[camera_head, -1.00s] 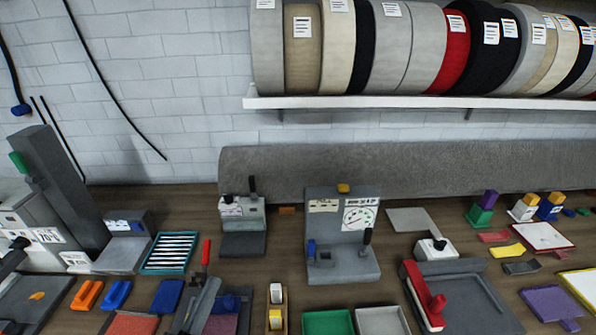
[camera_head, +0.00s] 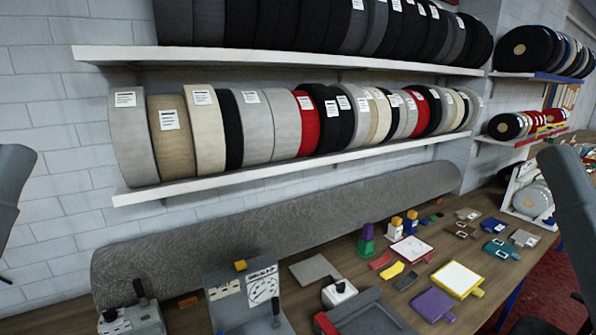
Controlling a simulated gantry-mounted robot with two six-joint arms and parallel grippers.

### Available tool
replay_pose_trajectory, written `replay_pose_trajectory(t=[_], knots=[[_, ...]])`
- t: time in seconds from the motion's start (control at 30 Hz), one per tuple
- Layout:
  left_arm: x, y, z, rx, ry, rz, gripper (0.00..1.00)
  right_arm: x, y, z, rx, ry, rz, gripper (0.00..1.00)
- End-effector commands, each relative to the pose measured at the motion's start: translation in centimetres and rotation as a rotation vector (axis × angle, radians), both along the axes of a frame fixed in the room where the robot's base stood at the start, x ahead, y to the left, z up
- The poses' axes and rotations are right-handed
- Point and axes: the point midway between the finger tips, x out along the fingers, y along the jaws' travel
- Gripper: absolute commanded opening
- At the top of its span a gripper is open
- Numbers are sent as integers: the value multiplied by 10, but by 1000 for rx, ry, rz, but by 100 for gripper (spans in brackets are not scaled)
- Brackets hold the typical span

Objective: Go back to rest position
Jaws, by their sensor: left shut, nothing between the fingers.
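My left arm shows as a grey link at the left edge, raised in front of the white brick wall (camera_head: 60,180). Only a small dark end of my left gripper (camera_head: 6,280) shows below it, at the frame's edge; it is shut and holds nothing. It is apart from the workbench (camera_head: 345,262) and the things on it. A grey link of my right arm stands at the right edge, over the bench's right end; its gripper cannot be made out.
A grey rug roll (camera_head: 280,220) lies along the bench's back. Shelves (camera_head: 300,160) of binding rolls hang above. A grey gauge stand (camera_head: 246,300), a white-topped block (camera_head: 340,292), a yellow-framed tray (camera_head: 458,279) and a purple piece (camera_head: 433,304) are on the bench.

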Motion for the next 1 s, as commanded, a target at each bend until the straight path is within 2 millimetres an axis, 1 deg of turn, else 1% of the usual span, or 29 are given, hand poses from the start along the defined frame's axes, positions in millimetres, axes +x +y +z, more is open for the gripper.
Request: replay_pose_trajectory(t=[0.03, 0.07, 0.17, 0.2, 0.3, 0.4, 0.5, 0.7, 1.0], knots=[[0, 0, 36, 0, 0, 0, 0, 0, 0, 36, 0, 1, 0, 50], [0, 0, 48, 0, 0, 0, 0, 0, 0, 48, 0, 1, 0, 50], [0, 0, 94, 0, 0, 0, 0, 0, 0, 94, 0, 1, 0, 50], [0, 0, 112, 0, 0, 0, 0, 0, 0, 112, 0, 1, 0, 50], [0, 0, 150, 0, 1, 0, 0, 0, 0, 150, 0, 1, 0, 50], [0, 0, 170, 1, 1, -1, 0, 0, 0, 170, 0, 1, 0, 50], [0, 0, 176, 1, 1, -1, 0, 0, 0, 176, 0, 1, 0, 50], [0, 0, 172, 1, 1, -1, 0, 0, 0, 172, 0, 2, 0, 50], [0, 0, 172, 1, 1, -1, 0, 0, 0, 172, 0, 2, 0, 50]])
